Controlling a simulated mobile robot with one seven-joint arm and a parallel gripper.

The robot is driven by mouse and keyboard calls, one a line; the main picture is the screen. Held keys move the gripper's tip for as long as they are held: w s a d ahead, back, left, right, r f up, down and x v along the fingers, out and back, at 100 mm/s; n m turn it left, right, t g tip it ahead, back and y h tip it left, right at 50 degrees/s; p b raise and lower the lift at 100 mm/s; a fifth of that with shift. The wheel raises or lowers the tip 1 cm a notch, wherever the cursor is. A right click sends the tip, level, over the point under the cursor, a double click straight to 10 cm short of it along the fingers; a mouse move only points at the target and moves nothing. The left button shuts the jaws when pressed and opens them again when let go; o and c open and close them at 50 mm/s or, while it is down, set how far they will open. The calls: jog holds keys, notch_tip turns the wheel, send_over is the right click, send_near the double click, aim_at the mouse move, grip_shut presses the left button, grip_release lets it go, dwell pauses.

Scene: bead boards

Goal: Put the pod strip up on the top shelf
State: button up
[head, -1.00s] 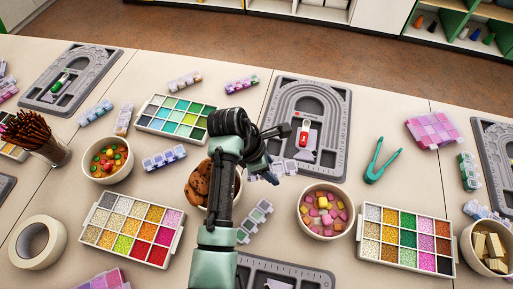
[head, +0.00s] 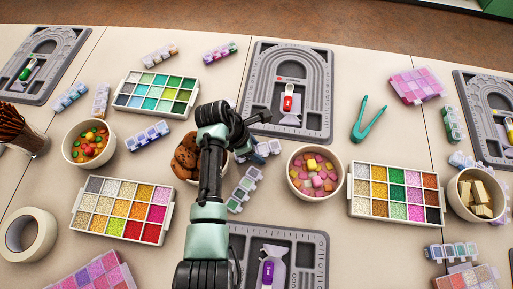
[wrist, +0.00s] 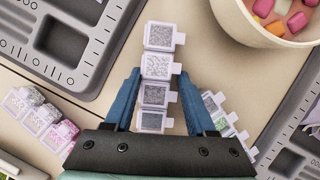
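A pod strip (wrist: 157,67) of several clear-lidded boxes with silvery glitter lies between the fingers of my gripper (wrist: 158,82) in the wrist view. The fingers stand apart on both sides of it, with a small gap showing, so my gripper looks open around it. In the head view, this strip (head: 268,148) is partly hidden by my gripper (head: 256,153), below the grey bead board. Several similar strips lie about, such as a green-toned one (head: 244,189) and a blue-violet one (head: 147,134). The top shelf is not in view.
Close around are a bowl of pink and yellow pieces (head: 298,187), a cookie bowl (head: 180,177) and bead boards (head: 320,88) (head: 317,250). Glitter trays (head: 354,207) and teal tongs (head: 363,133) lie farther right. A green-edged unit (head: 497,6) shows at the top right corner.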

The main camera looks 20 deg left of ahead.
jog(key=o, duration=0.4)
jog(key=shift+c, duration=0.2)
jog(key=p+v, duration=0.2)
jog(key=v, duration=1)
jog(key=shift+r, duration=0.2)
